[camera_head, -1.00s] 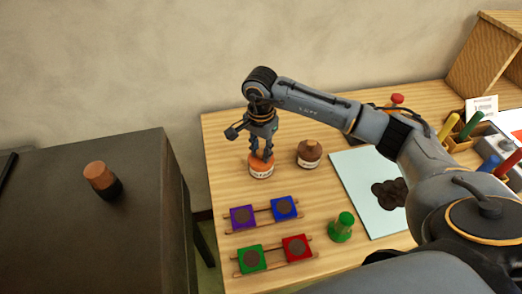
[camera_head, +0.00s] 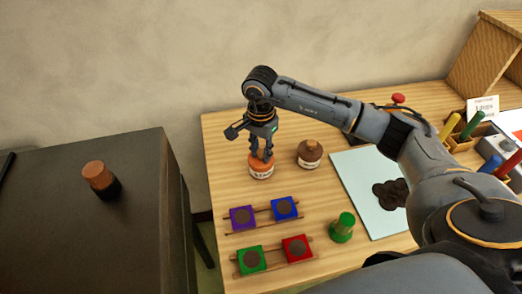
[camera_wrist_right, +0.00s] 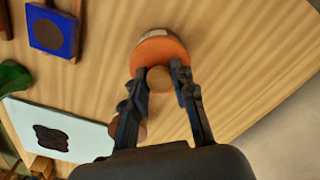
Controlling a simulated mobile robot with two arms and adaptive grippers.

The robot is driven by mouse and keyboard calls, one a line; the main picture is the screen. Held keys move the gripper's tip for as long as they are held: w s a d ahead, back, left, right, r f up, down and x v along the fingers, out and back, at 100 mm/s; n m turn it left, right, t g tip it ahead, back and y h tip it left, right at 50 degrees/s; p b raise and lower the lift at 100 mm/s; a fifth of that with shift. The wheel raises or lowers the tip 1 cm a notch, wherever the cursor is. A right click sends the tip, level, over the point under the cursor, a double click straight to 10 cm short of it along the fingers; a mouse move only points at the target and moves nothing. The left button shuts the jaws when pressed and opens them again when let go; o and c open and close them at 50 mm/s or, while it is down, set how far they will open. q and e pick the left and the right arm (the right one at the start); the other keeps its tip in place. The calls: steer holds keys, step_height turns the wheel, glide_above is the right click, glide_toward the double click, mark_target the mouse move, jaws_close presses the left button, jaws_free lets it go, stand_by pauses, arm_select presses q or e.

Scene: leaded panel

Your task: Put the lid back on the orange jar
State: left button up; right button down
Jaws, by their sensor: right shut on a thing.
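The orange jar (camera_head: 261,173), with a white label, stands upright near the back left of the wooden table. It also shows at the top of the right wrist view (camera_wrist_right: 157,36). Its orange lid (camera_wrist_right: 165,49) has a round brown knob (camera_wrist_right: 159,78). My right gripper (camera_head: 262,156) points down over the jar, its fingers shut on the knob. In the right wrist view the fingers (camera_wrist_right: 160,78) lie on both sides of the knob. The lid appears to sit at the jar's mouth; I cannot tell whether it is fully seated. My left gripper is in neither view.
A brown jar (camera_head: 309,155) stands close right of the orange jar. Colored tiles on wooden racks (camera_head: 265,235), a green piece (camera_head: 342,228) and a pale sheet (camera_head: 352,172) with a dark shape lie nearer. A dark cabinet (camera_head: 90,220) stands left, apart from the table.

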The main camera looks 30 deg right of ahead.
steer(key=c, duration=0.5)
jaws_free()
steer(key=shift+r, duration=0.15)
steer(key=shift+r+p, duration=1.6)
steer(key=shift+r, duration=1.75)
jaws_close()
